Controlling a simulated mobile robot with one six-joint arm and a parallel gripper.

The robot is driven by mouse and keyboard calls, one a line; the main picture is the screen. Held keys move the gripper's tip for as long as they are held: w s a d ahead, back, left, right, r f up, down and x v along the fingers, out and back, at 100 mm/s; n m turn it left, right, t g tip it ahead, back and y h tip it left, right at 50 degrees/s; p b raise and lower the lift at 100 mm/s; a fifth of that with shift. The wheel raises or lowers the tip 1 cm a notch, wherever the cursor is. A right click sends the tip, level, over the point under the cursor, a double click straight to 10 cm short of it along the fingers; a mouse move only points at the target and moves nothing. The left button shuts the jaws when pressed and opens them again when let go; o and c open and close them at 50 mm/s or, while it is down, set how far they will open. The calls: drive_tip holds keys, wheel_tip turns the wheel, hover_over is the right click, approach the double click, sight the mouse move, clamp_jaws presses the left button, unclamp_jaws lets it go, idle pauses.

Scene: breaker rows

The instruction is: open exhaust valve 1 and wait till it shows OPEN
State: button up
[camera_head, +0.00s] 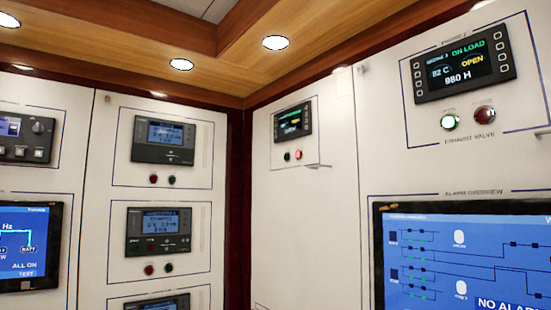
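Two similar engine panels show. The right, nearer panel's display (462,66) reads ON LOAD in green, OPEN in yellow, 82 C and 980 H; its heading seems to say engine 2, but is blurred. The farther panel's display (292,122), near the corner, has green and yellow text too small to read. Below it are a dark button (287,156) and a red one (298,155). My gripper is not in view.
A large blue alarm screen (470,265) is at the lower right. Several grey controller units, such as the upper one (163,136), are on the left cabinet (100,200). Another blue screen (28,245) is at the far left. A wooden ceiling trim (180,50) runs above.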

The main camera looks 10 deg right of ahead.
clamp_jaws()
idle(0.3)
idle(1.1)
